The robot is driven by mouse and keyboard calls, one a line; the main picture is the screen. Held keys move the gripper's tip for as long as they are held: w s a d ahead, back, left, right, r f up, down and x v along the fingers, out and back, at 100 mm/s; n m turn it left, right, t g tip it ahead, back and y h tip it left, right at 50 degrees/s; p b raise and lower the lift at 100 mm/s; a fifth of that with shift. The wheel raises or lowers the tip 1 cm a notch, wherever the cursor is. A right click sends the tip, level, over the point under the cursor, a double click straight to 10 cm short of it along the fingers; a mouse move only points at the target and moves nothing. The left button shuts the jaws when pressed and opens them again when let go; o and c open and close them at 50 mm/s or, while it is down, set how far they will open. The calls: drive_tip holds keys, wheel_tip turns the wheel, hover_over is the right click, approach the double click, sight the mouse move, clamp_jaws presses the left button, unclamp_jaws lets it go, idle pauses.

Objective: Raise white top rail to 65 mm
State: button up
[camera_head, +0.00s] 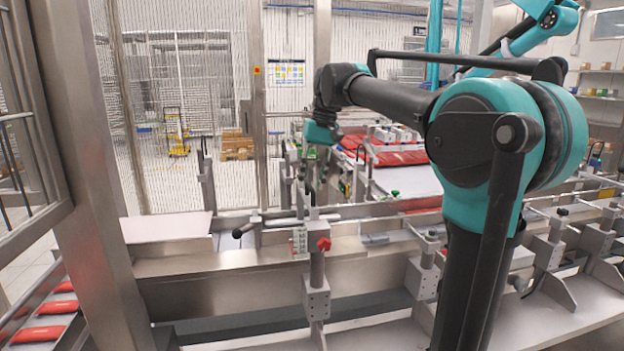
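My gripper (312,184) hangs below my teal wrist, pointing down near the picture's middle. Its two dark fingers look spread apart, with nothing visible between them. Below it stands an upright metal post with a clamp block (317,299), a red knob (323,244) and a small white scale plate (299,240); the scale's figures are too small to read. A pale horizontal rail (375,211) runs across near the post's top; I cannot tell for sure that it is the white top rail, nor its height. A dark-ended lever (244,230) sticks out left of the post.
A steel frame upright (85,180) stands at the left. Red packs (38,334) lie on a conveyor at lower left, and more red packs (400,157) lie behind my gripper. Further clamp posts (424,275) stand to the right. My arm hides part of the line.

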clamp_jaws()
wheel_tip(320, 180, up, 5)
drive_tip(key=shift+f, duration=0.1)
unclamp_jaws()
idle(0.4)
wheel_tip(320, 180, up, 12)
drive_tip(key=d, duration=0.2)
drive_tip(key=shift+w+d, duration=0.15)
drive_tip(key=shift+w, duration=0.1)
idle(0.4)
